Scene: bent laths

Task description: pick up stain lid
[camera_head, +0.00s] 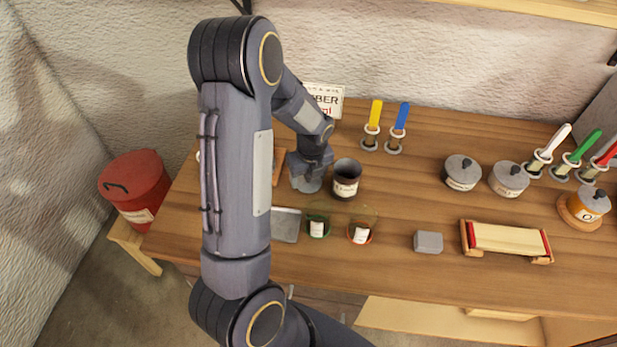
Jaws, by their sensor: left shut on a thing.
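My left arm reaches down over the left part of the bench, and my left gripper (308,174) is low, just left of an open dark pot (346,181) with a white label. The gripper is shut on a grey piece, the stain lid (307,185), which is mostly hidden by the fingers. I cannot tell whether the lid touches the bench. The pot is upright and has no lid on it. My right gripper is not in view.
Two grey-lidded pots (462,172) (509,179) stand to the right. Brushes with yellow and blue handles (373,125) (398,128) stand behind. Small labelled cups (318,228) (361,233), a grey block (428,242) and a wooden frame (507,239) lie in front. A red bin (136,187) stands left.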

